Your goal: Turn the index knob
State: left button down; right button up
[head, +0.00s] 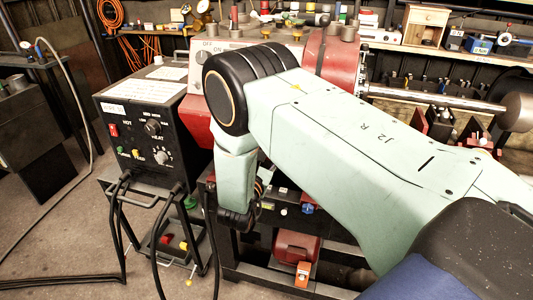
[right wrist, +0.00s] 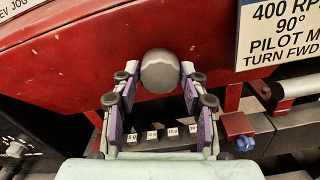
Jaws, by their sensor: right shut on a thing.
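In the right wrist view, a round grey knob (right wrist: 160,68), which I take for the index knob, stands in front of the red lathe housing (right wrist: 60,55). My right gripper (right wrist: 160,76) is shut on it, with one finger on each side. In the head view my right arm reaches across the lathe and bends down at its left end. That arm hides the knob and the right fingertips there. My left gripper is in neither view.
A white sign (right wrist: 282,32) reading "400 RP", "90°" and "TURN FWD" is at the upper right. Small numbered labels (right wrist: 152,135) and a blue knob (right wrist: 245,143) sit below. A black control box (head: 150,135) stands left of my arm, and a steel shaft (head: 435,97) runs behind it.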

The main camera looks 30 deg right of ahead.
jog(key=shift+r, duration=0.1)
jog(key=o, duration=1.2)
jog(key=shift+c, duration=0.2)
jog(key=v, duration=0.7)
jog(key=shift+s, duration=0.2)
jog(key=shift+a, duration=0.1)
